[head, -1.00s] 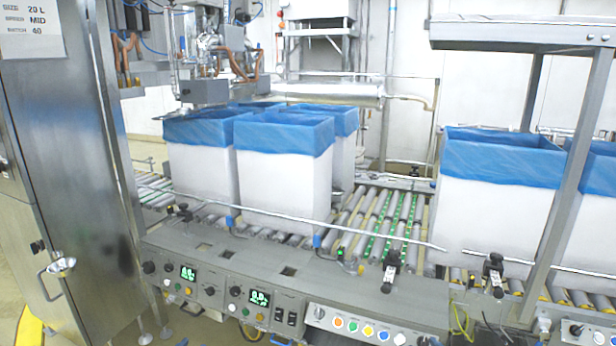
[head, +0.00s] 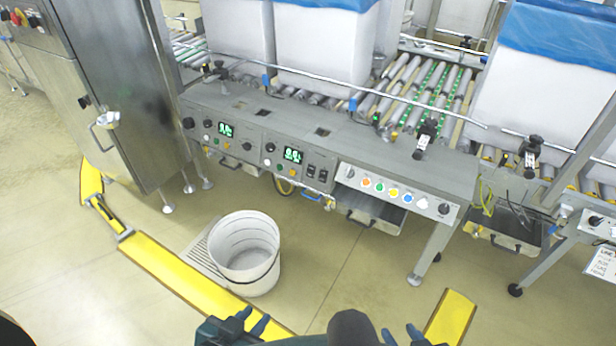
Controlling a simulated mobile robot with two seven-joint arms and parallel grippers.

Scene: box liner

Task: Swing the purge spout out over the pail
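The white pail (head: 240,285) stands upright on the floor beside a slotted floor grate, in front of the conveyor's control console. Its top is open and its inside looks empty. I cannot make out the purge spout in the current view; the filling heads above the lined boxes are out of the picture. My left gripper (head: 253,319) is at the bottom edge, nearer than the pail and below it in the picture, with its two fingers apart and nothing between them. My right gripper (head: 401,334) is at the bottom edge further right, its fingers apart and empty.
The control console (head: 300,145) with displays and buttons runs in front of the roller conveyor (head: 405,95). White boxes with blue liners (head: 545,95) stand on the rollers. A steel cabinet (head: 125,90) is at left. Yellow floor strips (head: 180,275) flank the pail. Open floor lies between.

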